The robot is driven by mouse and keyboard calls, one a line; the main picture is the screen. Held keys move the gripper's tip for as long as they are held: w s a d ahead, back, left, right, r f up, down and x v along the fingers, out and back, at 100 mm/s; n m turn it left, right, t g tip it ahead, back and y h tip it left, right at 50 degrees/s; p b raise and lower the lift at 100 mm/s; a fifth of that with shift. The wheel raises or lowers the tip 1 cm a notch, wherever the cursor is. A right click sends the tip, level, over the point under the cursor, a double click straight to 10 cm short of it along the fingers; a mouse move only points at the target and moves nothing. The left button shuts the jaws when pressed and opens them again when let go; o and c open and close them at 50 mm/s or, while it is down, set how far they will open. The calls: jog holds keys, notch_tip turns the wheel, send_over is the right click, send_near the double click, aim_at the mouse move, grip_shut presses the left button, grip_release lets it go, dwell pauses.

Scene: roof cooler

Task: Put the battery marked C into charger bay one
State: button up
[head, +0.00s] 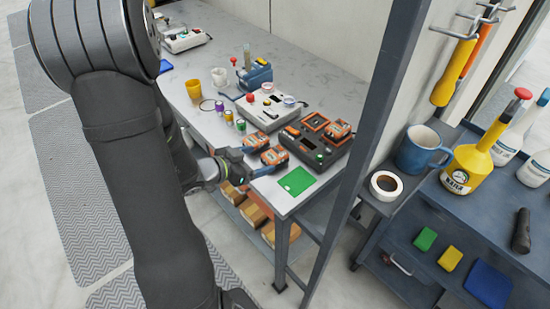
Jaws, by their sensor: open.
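Two orange-and-dark battery packs lie on the bench near its front edge, a farther battery (256,141) and a nearer battery (274,155). Their letters are too small to read, so I cannot tell which is marked C. A dark charger (318,155) stands just right of them. One of its orange-framed bays (315,121) looks empty, and another battery (338,130) sits at its right bay. The bay numbers are not legible. My gripper (242,166) is open at the bench's front edge, just left of the nearer battery. My arm hides part of it.
A green mat (296,181) lies at the bench's near corner. A grey device (268,110) stands behind the batteries, with several small coloured cylinders beside it. A yellow cup (220,77) is farther back. A grey post (368,120) rises right of the charger.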

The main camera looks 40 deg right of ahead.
aim_at(274, 154)
jog(key=shift+x, duration=3.9)
jog(key=c, duration=1.4)
jog(key=shift+c, duration=0.2)
jog(key=shift+r, duration=0.15)
